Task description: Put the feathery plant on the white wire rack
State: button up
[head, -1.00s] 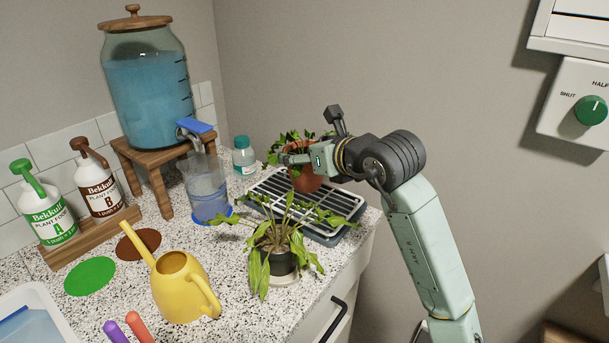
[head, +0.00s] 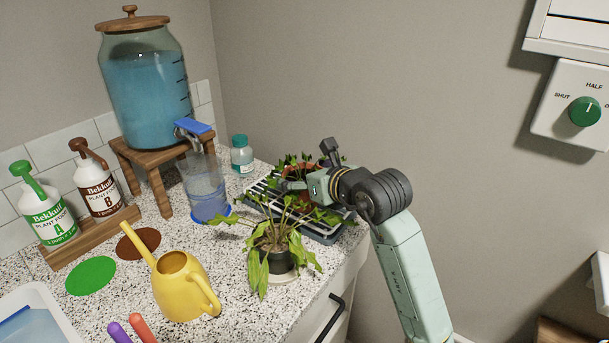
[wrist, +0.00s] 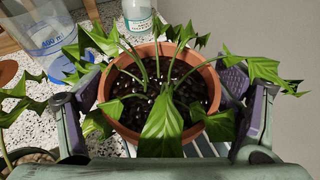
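The plant with cut, lobed green leaves stands in a terracotta pot (head: 303,196), which also shows in the wrist view (wrist: 130,133). My gripper (head: 300,187) is closed around this pot, with one finger on each side in the wrist view (wrist: 165,95). The pot is upright and low over the white wire rack (head: 262,187). My gripper and leaves hide its base, so I cannot tell whether it touches the bars. A second plant (head: 272,240), with long drooping leaves in a dark pot, stands in front of the rack.
A yellow watering can (head: 180,285) is at the front. The large water dispenser (head: 145,95) stands on a wooden stool. The counter's right edge is close.

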jog(key=o, duration=0.3)
jog(key=shift+r, duration=0.15)
jog(key=shift+s+d, duration=0.2)
jog(key=shift+s, duration=0.1)
jog(key=b+v, duration=0.4)
jog(key=v, duration=0.7)
jog(key=shift+s+r, duration=0.1)
